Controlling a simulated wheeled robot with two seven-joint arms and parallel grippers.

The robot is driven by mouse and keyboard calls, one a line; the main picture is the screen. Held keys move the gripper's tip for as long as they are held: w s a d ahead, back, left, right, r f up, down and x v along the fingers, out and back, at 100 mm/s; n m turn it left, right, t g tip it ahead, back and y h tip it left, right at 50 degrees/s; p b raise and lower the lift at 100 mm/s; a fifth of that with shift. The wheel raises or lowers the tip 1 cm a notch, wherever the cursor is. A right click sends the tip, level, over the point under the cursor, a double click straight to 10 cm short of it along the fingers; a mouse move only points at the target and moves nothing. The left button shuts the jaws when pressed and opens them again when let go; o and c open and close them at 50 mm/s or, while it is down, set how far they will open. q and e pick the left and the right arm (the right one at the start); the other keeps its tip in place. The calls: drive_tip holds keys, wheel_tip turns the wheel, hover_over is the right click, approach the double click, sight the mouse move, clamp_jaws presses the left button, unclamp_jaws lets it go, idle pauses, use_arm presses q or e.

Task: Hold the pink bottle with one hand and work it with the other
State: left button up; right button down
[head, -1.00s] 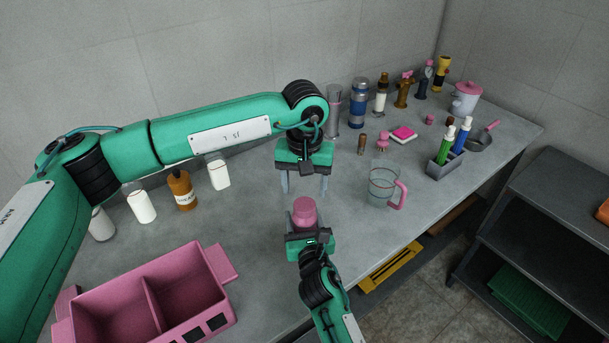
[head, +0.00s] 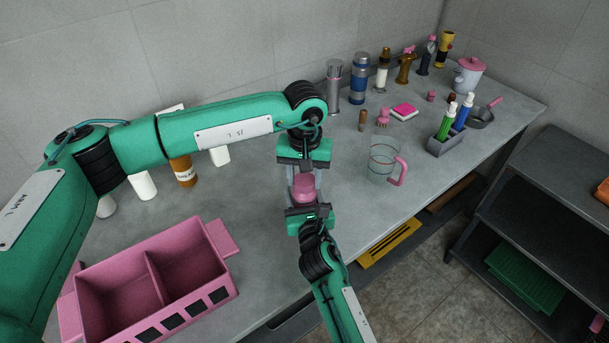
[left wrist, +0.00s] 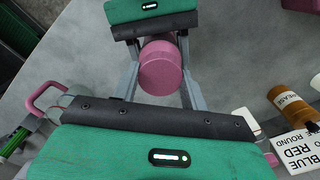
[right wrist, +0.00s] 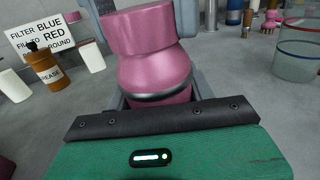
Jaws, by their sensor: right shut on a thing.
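The pink bottle (head: 304,190) stands upright above the table, between my two grippers. My right gripper (head: 306,208) is shut on its body from the near side. My left gripper (head: 304,178) comes from above and is open, with one finger on each side of the bottle's top. The left wrist view shows the round pink top (left wrist: 160,68) between these fingers. Whether they touch it is hard to tell.
A pink two-part bin (head: 150,285) stands at the front left. White containers and a brown bottle (head: 183,172) are behind it, partly hidden by my left arm. A clear jug (head: 383,163) with a pink handle stands to the right. Several bottles and tools line the back.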

use_arm(q)
drive_tip(key=n, duration=0.8)
drive_tip(key=shift+n, duration=0.3)
drive_tip(key=n, duration=0.4)
drive_tip(key=shift+n, duration=0.3)
drive_tip(key=n, duration=0.4)
drive_tip(key=shift+n, duration=0.3)
drive_tip(key=n, duration=0.4)
drive_tip(key=shift+n, duration=0.3)
drive_tip(key=n, duration=0.4)
drive_tip(key=shift+r+n, duration=0.1)
drive_tip(key=shift+n, duration=0.2)
drive_tip(key=n, duration=0.4)
drive_tip(key=shift+n, duration=0.3)
drive_tip(key=n, duration=0.4)
drive_tip(key=shift+n, duration=0.3)
